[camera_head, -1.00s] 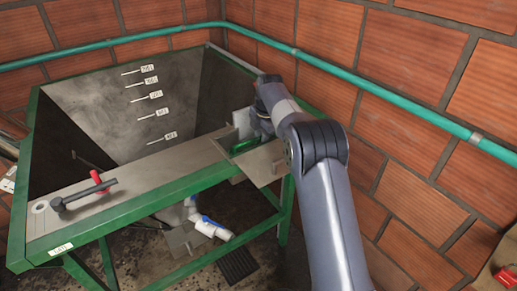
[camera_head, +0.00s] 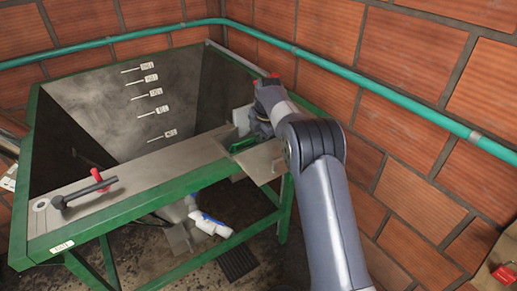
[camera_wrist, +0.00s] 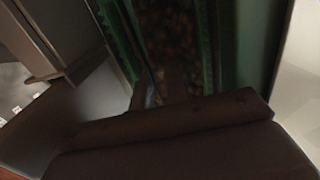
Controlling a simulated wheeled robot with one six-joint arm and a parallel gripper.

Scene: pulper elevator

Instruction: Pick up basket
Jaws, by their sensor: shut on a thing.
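My gripper (camera_head: 255,128) is at the right end of the green-framed hopper, by the small metal chute; my own arm largely hides its fingers in the head view. In the wrist view a dark brown thing (camera_wrist: 180,145) with a thick, worn edge fills the bottom, very close to the camera. It looks like the basket, but its full shape is not visible. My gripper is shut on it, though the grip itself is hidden. Beyond it, reddish-brown contents lie between green walls (camera_wrist: 225,45).
The hopper (camera_head: 85,115) has a flat metal ledge carrying a red-handled lever (camera_head: 97,176). A metal flap (camera_head: 262,160) sticks out at its right front corner. A green pipe (camera_head: 345,77) runs along the brick walls. A white pipe (camera_head: 210,226) is below.

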